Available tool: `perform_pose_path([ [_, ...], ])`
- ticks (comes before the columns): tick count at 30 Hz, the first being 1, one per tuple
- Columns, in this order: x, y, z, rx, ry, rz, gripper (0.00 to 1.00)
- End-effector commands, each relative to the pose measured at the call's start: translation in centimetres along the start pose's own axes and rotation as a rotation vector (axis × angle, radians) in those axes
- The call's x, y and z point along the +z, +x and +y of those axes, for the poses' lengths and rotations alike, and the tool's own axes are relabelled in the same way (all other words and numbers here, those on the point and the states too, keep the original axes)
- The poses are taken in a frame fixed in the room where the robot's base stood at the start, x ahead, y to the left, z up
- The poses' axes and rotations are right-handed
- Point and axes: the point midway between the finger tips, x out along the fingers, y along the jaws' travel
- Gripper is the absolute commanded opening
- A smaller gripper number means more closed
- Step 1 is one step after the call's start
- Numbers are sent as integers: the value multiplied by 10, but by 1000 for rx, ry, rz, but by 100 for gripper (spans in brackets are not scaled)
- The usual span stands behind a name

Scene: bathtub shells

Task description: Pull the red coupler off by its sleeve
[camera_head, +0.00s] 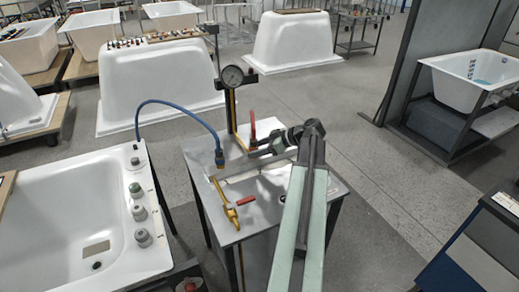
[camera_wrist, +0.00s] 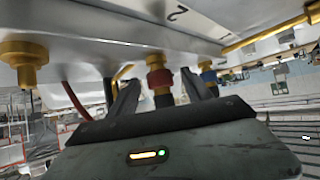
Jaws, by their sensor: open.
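In the wrist view the red coupler (camera_wrist: 160,79), a red sleeve under a brass fitting with a dark end below, hangs from a pale plate marked 1 and 2. My gripper (camera_wrist: 160,92) is open, with one dark finger on each side of the coupler. I cannot tell whether either finger touches the sleeve. In the head view my gripper (camera_head: 262,151) is at the bench fixture, close to the foot of an upright red piece (camera_head: 252,130). The coupler's sleeve is not clear there.
A blue coupler (camera_wrist: 208,77) sits just right of my right finger, and a bare brass fitting (camera_wrist: 22,62) is at left. A blue hose (camera_head: 185,106) arches to the bench (camera_head: 262,215). A gauge (camera_head: 232,76) stands behind. A yellow tool (camera_head: 225,205) lies in front.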

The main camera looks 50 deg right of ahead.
Motion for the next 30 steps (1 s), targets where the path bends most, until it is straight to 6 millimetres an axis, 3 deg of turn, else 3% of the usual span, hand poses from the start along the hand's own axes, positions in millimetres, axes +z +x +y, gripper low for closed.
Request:
perform_pose_path([
  [18, 1, -1, 0, 1, 1, 0, 58],
  [24, 1, -1, 1, 1, 1, 0, 3],
  [30, 0, -3, 1, 3, 2, 0, 0],
])
